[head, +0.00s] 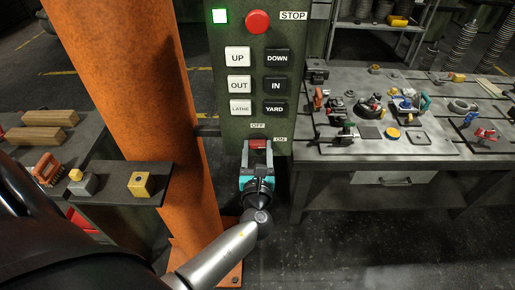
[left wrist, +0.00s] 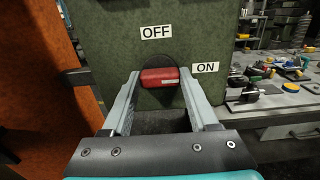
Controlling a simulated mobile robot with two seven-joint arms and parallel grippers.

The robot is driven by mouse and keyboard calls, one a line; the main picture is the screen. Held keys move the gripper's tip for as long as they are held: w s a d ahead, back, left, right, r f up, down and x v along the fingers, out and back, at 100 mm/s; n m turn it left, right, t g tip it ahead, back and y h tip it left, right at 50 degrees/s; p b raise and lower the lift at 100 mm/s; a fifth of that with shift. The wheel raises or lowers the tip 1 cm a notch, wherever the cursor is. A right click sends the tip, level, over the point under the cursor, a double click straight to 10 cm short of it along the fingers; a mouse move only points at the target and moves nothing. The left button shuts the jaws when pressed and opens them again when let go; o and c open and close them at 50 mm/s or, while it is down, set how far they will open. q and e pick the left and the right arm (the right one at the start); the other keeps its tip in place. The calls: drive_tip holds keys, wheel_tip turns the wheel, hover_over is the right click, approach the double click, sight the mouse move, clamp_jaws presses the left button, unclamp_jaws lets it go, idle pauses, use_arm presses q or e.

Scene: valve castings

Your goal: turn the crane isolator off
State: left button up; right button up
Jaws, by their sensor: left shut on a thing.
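The crane isolator is a red handle (left wrist: 160,76) on a dark round base low on the green control panel (head: 232,127). It also shows in the head view (head: 257,144). An OFF label (left wrist: 156,32) sits above it and an ON label (left wrist: 206,67) to its right. The handle lies roughly level, its right end towards ON. My left gripper (head: 257,152) is at the handle from the front, with a finger at each end of it, shut on it. My right gripper is in neither view.
The panel carries a lit green lamp (head: 219,16), a red STOP button (head: 257,22) and several white and black buttons above the isolator. An orange column (head: 140,100) stands close on the left. A workbench (head: 450,140) with tools and castings stands on the right.

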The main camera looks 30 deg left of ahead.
use_arm(q)
drive_tip(key=c, duration=0.5)
drive_tip(key=shift+n, duration=0.3)
drive_tip(key=n+b, duration=0.3)
drive_tip(key=n, duration=0.1)
drive_tip(key=shift+f, duration=0.2)
drive_tip(key=n+b, duration=0.3)
drive_tip(key=n, duration=0.1)
drive_tip(key=shift+n, duration=0.4)
drive_tip(key=n+b, duration=0.3)
drive_tip(key=n, duration=0.1)
drive_tip(key=n+b, duration=0.3)
drive_tip(key=n, duration=0.1)
drive_tip(key=shift+r, duration=0.1)
drive_tip(key=shift+n, duration=0.5)
